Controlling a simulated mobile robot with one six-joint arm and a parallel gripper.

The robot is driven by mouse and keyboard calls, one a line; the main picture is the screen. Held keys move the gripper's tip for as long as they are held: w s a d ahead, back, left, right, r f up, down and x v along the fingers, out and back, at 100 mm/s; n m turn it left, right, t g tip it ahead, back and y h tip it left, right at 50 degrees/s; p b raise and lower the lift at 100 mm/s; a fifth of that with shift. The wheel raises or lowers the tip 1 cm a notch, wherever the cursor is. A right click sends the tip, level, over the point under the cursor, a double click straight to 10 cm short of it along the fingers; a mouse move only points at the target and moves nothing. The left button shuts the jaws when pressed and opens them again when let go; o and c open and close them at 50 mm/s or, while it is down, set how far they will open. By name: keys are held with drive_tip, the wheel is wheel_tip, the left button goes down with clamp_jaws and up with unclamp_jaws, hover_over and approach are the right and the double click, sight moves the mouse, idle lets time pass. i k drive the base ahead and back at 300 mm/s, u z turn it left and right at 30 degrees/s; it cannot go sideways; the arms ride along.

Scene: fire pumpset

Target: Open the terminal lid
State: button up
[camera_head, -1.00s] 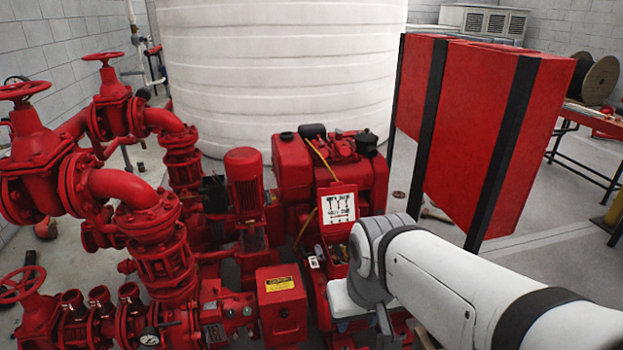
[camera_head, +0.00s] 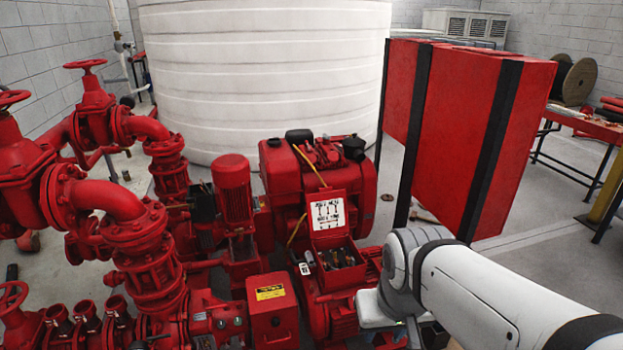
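A red terminal box (camera_head: 342,278) sits on the pumpset in the middle of the view. Its lid (camera_head: 328,213) stands raised at the back of the box, with a white diagram label facing me. The box's inside shows, with small dark and light parts in it. My gripper (camera_head: 374,312) is at the end of my white arm, low and to the right of the box, apparently apart from the lid. Its fingertips are not clearly visible, so I cannot tell its opening or whether it touches anything.
A closed red box with a yellow label (camera_head: 271,310) stands left of the terminal box. A red motor (camera_head: 232,190) and red valve pipes (camera_head: 120,200) fill the left. A tall red panel (camera_head: 450,130) stands behind my arm. Open floor (camera_head: 560,270) lies at right.

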sight(327, 210)
drive_tip(key=i, duration=1)
